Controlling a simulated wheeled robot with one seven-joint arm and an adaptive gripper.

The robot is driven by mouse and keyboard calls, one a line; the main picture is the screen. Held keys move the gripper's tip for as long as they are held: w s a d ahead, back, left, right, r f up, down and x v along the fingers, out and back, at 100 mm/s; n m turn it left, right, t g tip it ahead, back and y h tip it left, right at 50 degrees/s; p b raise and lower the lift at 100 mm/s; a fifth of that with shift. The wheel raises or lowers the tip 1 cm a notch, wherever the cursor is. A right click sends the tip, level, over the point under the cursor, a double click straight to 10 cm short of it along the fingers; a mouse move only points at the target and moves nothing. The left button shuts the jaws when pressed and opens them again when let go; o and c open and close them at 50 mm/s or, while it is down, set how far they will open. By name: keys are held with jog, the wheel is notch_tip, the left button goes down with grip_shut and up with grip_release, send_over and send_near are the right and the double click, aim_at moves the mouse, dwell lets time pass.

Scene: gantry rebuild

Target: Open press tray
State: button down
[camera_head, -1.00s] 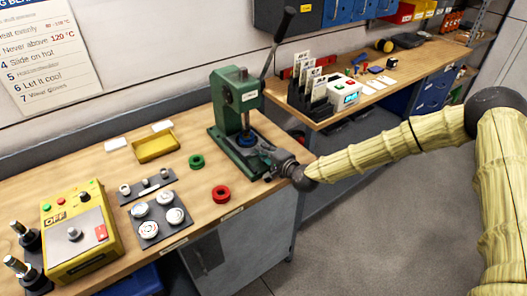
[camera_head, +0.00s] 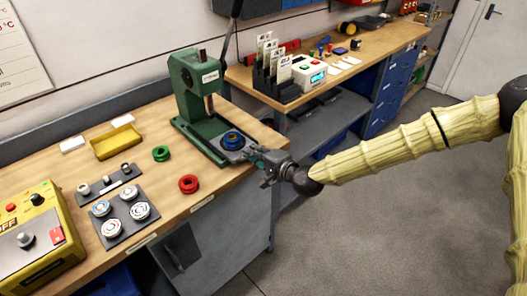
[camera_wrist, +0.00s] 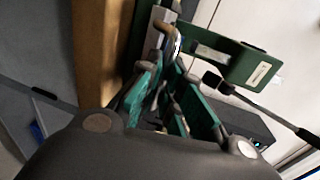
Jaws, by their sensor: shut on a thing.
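The green arbor press (camera_head: 197,85) stands on the wooden bench with its lever raised. Its grey press tray (camera_head: 236,153) sticks out of the front of the press, with a blue round part (camera_head: 232,138) on it. The blue part is clear of the ram, in front of it. My gripper (camera_head: 262,158) is shut on the tray's handle at the bench's front edge. In the wrist view the green-padded fingers (camera_wrist: 168,70) close around the curved, brownish handle (camera_wrist: 166,32). The fingers partly hide the handle, and the press (camera_wrist: 245,62) shows beyond.
A red ring (camera_head: 189,184) and a green ring (camera_head: 161,153) lie left of the press. A yellow bin (camera_head: 117,142), a dark plate with white discs (camera_head: 125,215) and a yellow control box (camera_head: 32,235) are further left. Open floor (camera_head: 370,225) lies in front.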

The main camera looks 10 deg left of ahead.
jog(key=c, duration=1.9)
grip_release()
jog(key=shift+o, duration=0.2)
jog(key=v, duration=1.2)
